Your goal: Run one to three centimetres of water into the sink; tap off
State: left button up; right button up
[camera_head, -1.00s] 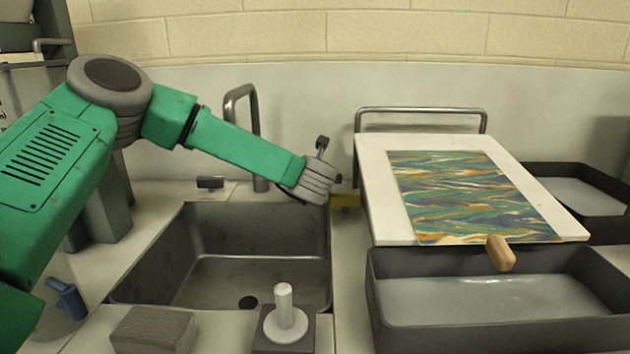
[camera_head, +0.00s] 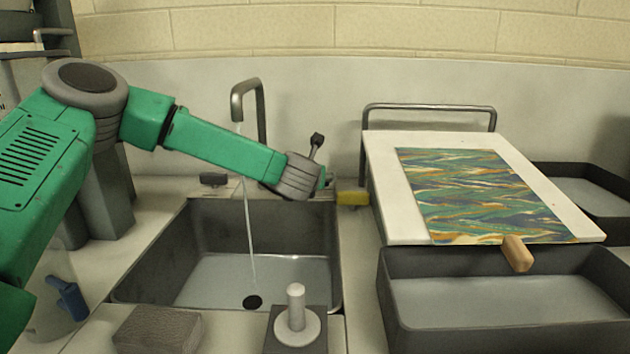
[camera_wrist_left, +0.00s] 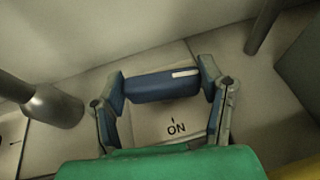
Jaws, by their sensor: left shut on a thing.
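The grey sink (camera_head: 325,225) is in the left middle of the head view. A thin stream of water (camera_head: 249,225) runs from the tap's spout (camera_head: 246,86) into it. The sink floor looks pale and evenly covered with shallow water (camera_head: 290,275); its depth cannot be read. A black disc (camera_head: 252,302), drain or plug, shows on the floor. My left gripper (camera_head: 326,180) is at the back right corner of the sink, its fingers mostly hidden by the wrist. In the wrist view it (camera_wrist_left: 163,88) is shut on a dark blue tap handle (camera_wrist_left: 160,87) beside an "ON" label (camera_wrist_left: 176,128).
A small dark handle (camera_head: 213,179) stands left of the spout. A yellow block (camera_head: 352,198) is near my gripper. A marbled sheet on a white board (camera_head: 388,190) and a dark tray (camera_head: 400,335) are at right. A grey block (camera_head: 158,330) and a white knobbed piece (camera_head: 296,325) stand in front.

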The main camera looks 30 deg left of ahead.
pick_arm(q)
jog(key=m+h+b, duration=0.1)
jog(key=m+h, duration=0.1)
jog(key=shift+a+m+t+h, duration=0.1)
jog(key=shift+m+t+h, duration=0.2)
jog(key=shift+t+h, duration=0.1)
jog(key=shift+a+m+h, duration=0.1)
jog(key=shift+m+h, duration=0.7)
jog(key=shift+h, duration=0.2)
jog(key=shift+m+h, duration=0.9)
jog(key=shift+h, duration=0.1)
jog(key=shift+m+g+h+p, duration=0.3)
jog(key=shift+m+h+p, duration=0.7)
jog(key=shift+m+h, duration=0.5)
jog(key=o, duration=1.2)
jog(key=shift+s+a, duration=0.1)
jog(key=shift+c, duration=0.2)
